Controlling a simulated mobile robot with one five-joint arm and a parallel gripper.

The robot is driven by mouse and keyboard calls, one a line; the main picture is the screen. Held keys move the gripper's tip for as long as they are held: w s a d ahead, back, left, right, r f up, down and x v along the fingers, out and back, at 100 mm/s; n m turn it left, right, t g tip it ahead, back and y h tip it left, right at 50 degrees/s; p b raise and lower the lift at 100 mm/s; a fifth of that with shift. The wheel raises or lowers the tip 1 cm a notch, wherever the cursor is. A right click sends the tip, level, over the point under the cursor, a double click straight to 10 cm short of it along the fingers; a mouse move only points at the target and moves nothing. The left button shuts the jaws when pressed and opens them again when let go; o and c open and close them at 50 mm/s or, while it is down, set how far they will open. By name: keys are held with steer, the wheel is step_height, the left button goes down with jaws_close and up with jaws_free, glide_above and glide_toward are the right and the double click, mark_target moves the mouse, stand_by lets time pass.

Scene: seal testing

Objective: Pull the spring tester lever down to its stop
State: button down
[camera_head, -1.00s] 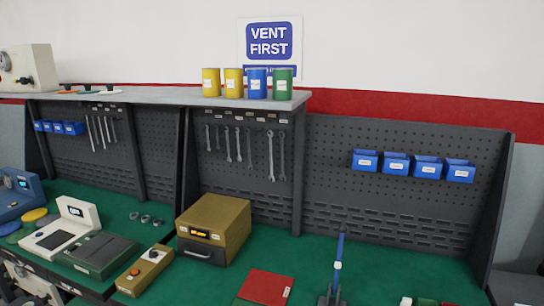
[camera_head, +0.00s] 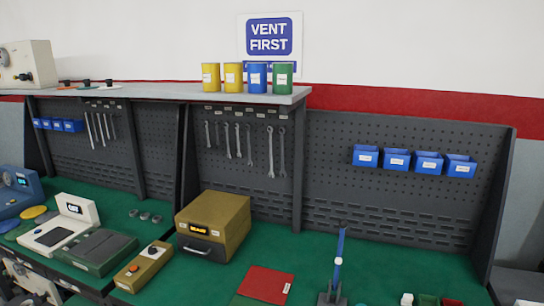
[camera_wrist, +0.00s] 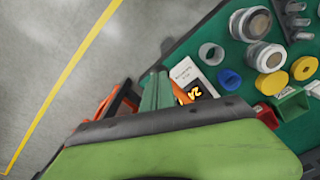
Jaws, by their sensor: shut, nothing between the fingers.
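A blue lever (camera_head: 340,248) with a pale band stands nearly upright, leaning slightly right, on a dark base (camera_head: 331,297) at the bottom of the head view. It looks like the spring tester lever; its base is cut off by the frame edge. I cannot pick out this lever in the wrist view. My gripper (camera_wrist: 165,125) fills the lower wrist view as a blurred green and dark shape. It is shut and empty. My gripper does not show in the head view, so its distance from the lever cannot be told.
In the head view, a brown oven (camera_head: 214,226) and red mat (camera_head: 266,284) lie left of the lever.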

steer(key=shift+f, duration=0.1)
stand_by(0.3)
steer(key=shift+f+b, duration=0.65)
steer(key=shift+b, duration=0.05)
steer(key=shift+r, duration=0.1)
step_height(320, 180, up, 9)
steer(key=p, duration=0.9)
